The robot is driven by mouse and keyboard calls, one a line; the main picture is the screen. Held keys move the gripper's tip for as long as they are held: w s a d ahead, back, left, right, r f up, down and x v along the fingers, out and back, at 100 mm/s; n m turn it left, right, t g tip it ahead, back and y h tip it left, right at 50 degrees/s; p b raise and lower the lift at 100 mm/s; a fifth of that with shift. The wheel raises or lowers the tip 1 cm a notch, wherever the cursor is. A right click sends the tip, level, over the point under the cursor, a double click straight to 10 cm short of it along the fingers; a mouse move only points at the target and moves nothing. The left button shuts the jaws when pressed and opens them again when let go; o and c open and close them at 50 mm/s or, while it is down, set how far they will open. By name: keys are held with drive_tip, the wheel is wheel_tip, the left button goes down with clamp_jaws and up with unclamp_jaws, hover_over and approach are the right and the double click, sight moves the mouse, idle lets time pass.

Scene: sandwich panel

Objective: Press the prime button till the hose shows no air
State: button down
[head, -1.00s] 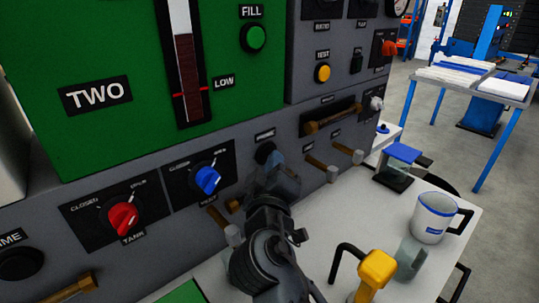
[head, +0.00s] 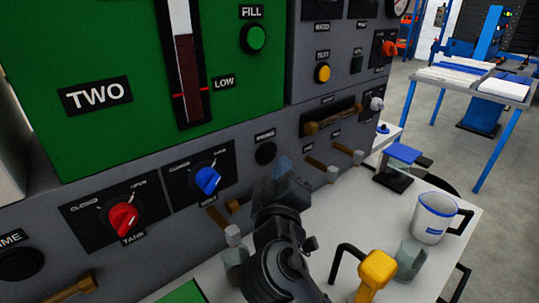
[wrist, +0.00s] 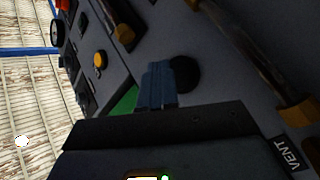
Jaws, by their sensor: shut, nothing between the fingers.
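A round black button (head: 265,153) sits on the grey lower panel, below a small label too blurred to read. It also shows in the wrist view (wrist: 185,74). My gripper (head: 284,164) is shut and empty, its blue fingertips (wrist: 158,85) just in front of and beside the button. A small gap seems to show in the head view; the wrist view cannot settle contact. Another black button (head: 20,263) at the far left has a cut-off label ending in "IME". A brown hose (head: 330,118) runs across a dark recess; whether it holds air is too small to tell.
A red TANK knob (head: 124,217) and blue knob (head: 207,180) lie left of my gripper. Grey-ended levers (head: 331,174) stick out at right. A yellow-topped handle (head: 377,268), mug (head: 434,218) and translucent cup (head: 410,259) stand on the white bench. A VENT label (wrist: 288,155) shows in the wrist view.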

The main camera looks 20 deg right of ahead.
drive_tip(key=s, duration=0.2)
drive_tip(key=s+d, duration=0.1)
drive_tip(key=s, duration=0.1)
drive_tip(key=shift+s+d, duration=0.1)
drive_tip(key=shift+d, duration=0.05)
drive_tip(key=shift+s, duration=0.1)
idle(1.3)
